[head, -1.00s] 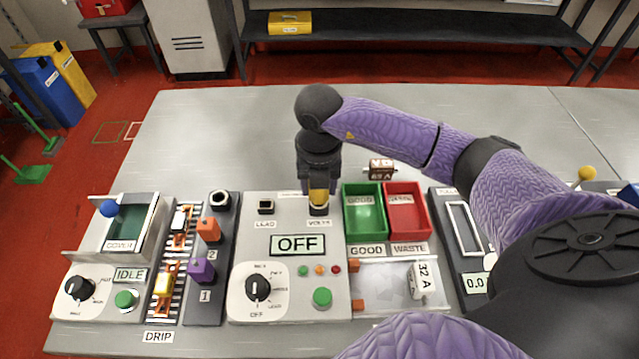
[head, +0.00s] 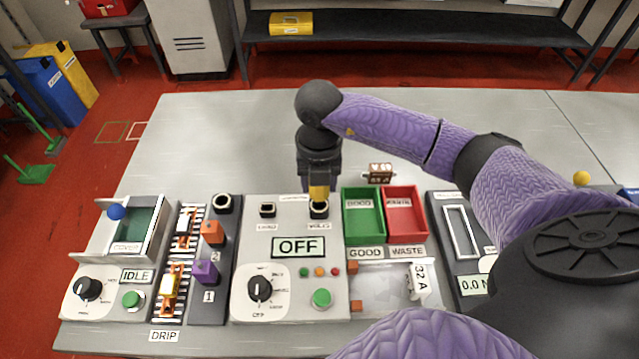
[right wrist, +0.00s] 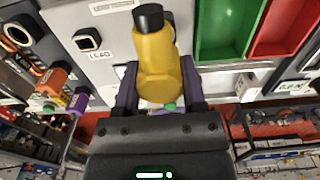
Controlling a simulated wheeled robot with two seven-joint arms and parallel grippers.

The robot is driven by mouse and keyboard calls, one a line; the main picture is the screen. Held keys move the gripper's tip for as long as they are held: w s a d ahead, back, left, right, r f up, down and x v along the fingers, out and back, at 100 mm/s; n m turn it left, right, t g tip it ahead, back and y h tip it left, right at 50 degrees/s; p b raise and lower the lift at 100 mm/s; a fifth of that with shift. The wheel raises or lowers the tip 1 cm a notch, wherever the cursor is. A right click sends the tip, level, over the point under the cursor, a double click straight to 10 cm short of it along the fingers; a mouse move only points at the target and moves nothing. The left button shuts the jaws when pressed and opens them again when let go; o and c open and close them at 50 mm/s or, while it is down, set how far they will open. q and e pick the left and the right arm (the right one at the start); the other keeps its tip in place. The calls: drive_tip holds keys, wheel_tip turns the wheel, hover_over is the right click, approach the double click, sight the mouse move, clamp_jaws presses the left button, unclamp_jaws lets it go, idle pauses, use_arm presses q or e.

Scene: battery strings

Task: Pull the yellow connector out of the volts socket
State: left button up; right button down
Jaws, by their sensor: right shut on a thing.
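The yellow connector (head: 319,192) is between the fingers of my right gripper (head: 319,183), just above the volts socket (head: 319,211) on the grey meter panel. In the right wrist view the connector (right wrist: 157,62) shows its yellow body and its black tip, held between the two fingers of the right gripper (right wrist: 160,85). The black tip looks free of the socket, though the gap is small. The volts socket is hidden behind the connector in the wrist view. My left gripper is not in view.
The lead socket (head: 268,209) is left of the volts socket. A green bin (head: 363,238) and a red bin (head: 424,238) stand close on the right. The display (head: 298,246) reads OFF. The table behind the panel is mostly clear, with a small brown block (head: 380,172) there.

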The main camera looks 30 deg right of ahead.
wheel_tip(320, 180, up, 5)
drive_tip(key=p, duration=0.4)
drive_tip(key=shift+r, duration=0.1)
idle(0.3)
